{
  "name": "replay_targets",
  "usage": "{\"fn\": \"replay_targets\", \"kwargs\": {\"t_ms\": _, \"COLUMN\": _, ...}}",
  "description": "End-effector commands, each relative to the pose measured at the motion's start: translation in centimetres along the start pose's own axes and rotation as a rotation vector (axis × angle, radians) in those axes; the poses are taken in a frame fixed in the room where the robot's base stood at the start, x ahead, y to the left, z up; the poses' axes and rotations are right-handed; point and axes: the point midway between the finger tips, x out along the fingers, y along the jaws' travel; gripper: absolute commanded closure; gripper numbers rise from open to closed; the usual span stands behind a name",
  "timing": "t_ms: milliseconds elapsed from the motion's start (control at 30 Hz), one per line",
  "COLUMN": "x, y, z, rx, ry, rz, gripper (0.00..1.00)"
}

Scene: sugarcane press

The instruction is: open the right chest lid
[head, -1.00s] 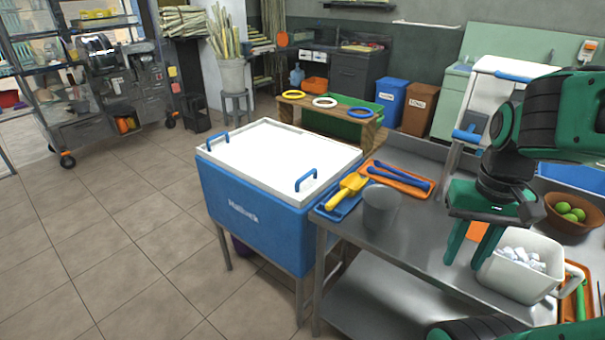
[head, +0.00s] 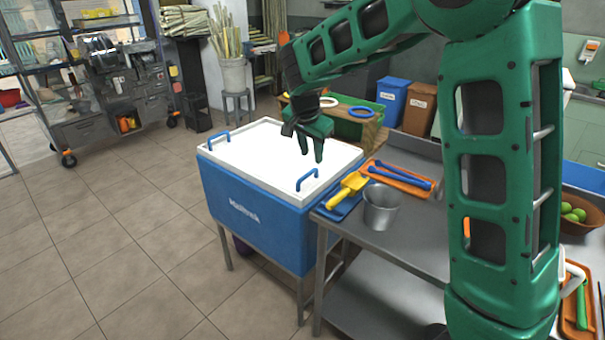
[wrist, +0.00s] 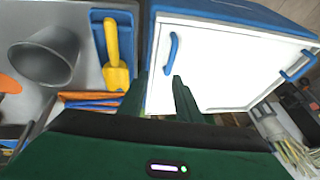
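A blue chest (head: 252,228) on metal legs has a white top (head: 262,152) lying flat and closed. A blue handle (head: 307,180) stands at its right end and another blue handle (head: 218,141) at its left end. The right handle (wrist: 173,52) also shows in the wrist view, ahead of my fingertips, and the left handle (wrist: 297,66) is farther right there. My gripper (head: 311,154) is over the white top, near the right handle, with fingers pointing down. In the wrist view my gripper (wrist: 160,82) is open, with nothing between the fingers.
A metal table (head: 405,222) adjoins the chest's right side. It holds a grey cup (head: 381,208), a yellow scoop (head: 347,189) on a blue tray, and an orange tray (head: 400,176) with blue tools. A wooden stand with rings is behind the chest.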

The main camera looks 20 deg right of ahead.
Motion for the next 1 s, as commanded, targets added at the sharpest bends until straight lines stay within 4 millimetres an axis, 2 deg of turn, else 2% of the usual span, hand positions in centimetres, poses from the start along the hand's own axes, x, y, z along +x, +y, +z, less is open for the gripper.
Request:
{"fn": "replay_targets", "kwargs": {"t_ms": 33, "x": 0.3, "y": -1.1, "z": 0.6, "rx": 0.007, "ry": 0.002, "rz": -0.008, "gripper": 0.69}}
{"fn": "replay_targets", "kwargs": {"t_ms": 100, "x": 0.6, "y": -2.0, "z": 1.0, "rx": 0.019, "ry": 0.005, "rz": -0.016, "gripper": 0.69}}
{"fn": "replay_targets", "kwargs": {"t_ms": 200, "x": 1.2, "y": -2.4, "z": 1.2, "rx": 0.025, "ry": 0.007, "rz": -0.02, "gripper": 0.69}}
{"fn": "replay_targets", "kwargs": {"t_ms": 367, "x": 3.1, "y": -2.5, "z": 1.2, "rx": 0.025, "ry": 0.006, "rz": -0.019, "gripper": 0.69}}
{"fn": "replay_targets", "kwargs": {"t_ms": 700, "x": 8.9, "y": -2.5, "z": 1.2, "rx": 0.024, "ry": 0.006, "rz": -0.019, "gripper": 0.69}}
{"fn": "replay_targets", "kwargs": {"t_ms": 1000, "x": 11.3, "y": -2.6, "z": 1.2, "rx": 0.023, "ry": 0.005, "rz": -0.021, "gripper": 0.69}}
